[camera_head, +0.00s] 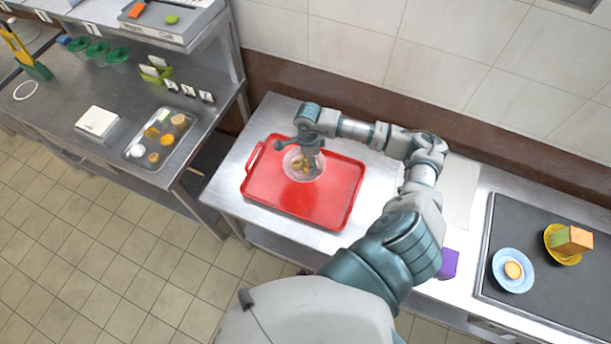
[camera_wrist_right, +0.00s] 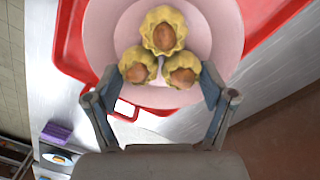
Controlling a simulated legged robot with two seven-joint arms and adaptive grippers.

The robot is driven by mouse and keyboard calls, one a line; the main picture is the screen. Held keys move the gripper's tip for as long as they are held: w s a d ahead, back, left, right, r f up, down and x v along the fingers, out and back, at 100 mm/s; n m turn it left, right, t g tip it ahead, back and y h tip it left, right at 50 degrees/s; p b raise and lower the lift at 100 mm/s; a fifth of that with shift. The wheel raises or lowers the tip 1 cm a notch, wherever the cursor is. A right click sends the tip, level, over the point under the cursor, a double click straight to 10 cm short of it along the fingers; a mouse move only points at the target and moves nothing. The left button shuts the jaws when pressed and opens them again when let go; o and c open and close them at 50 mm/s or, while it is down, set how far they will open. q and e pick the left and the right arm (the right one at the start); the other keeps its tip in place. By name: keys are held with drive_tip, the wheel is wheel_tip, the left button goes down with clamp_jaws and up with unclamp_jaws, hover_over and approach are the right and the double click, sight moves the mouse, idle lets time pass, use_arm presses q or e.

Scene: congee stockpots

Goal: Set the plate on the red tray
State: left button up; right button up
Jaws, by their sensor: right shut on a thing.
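The pink plate (camera_head: 291,168) is over the left part of the red tray (camera_head: 325,203) in the head view. It holds three yellow, fluted pastries with brown centres (camera_wrist_right: 163,32). My right gripper (camera_head: 309,150) is shut on the plate at its far side. In the right wrist view the plate (camera_wrist_right: 100,35) lies between and beyond the fingers of the gripper (camera_wrist_right: 168,88), with red tray showing around it. I cannot tell whether the plate touches the tray or is just above it. My left gripper is not in view.
The tray lies on a steel table against a tiled wall. A purple block (camera_head: 448,264) is beside my arm. At right, a dark mat (camera_head: 510,225) holds a blue plate (camera_head: 513,284) and a yellow plate (camera_head: 552,255). A steel counter (camera_head: 60,105) stands at left.

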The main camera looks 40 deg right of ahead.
drive_tip(key=f, duration=0.6)
drive_tip(key=shift+a+p, duration=0.2)
drive_tip(key=shift+p, duration=0.15)
wheel_tip(320, 180, down, 4)
drive_tip(key=shift+d+r, duration=0.15)
drive_tip(key=o, duration=1.1)
drive_tip(key=r, duration=0.4)
drive_tip(key=r+b, duration=0.1)
drive_tip(key=r, duration=0.7)
drive_tip(key=shift+w+d, duration=0.1)
drive_tip(key=shift+w, duration=0.3)
drive_tip(key=shift+s, duration=0.1)
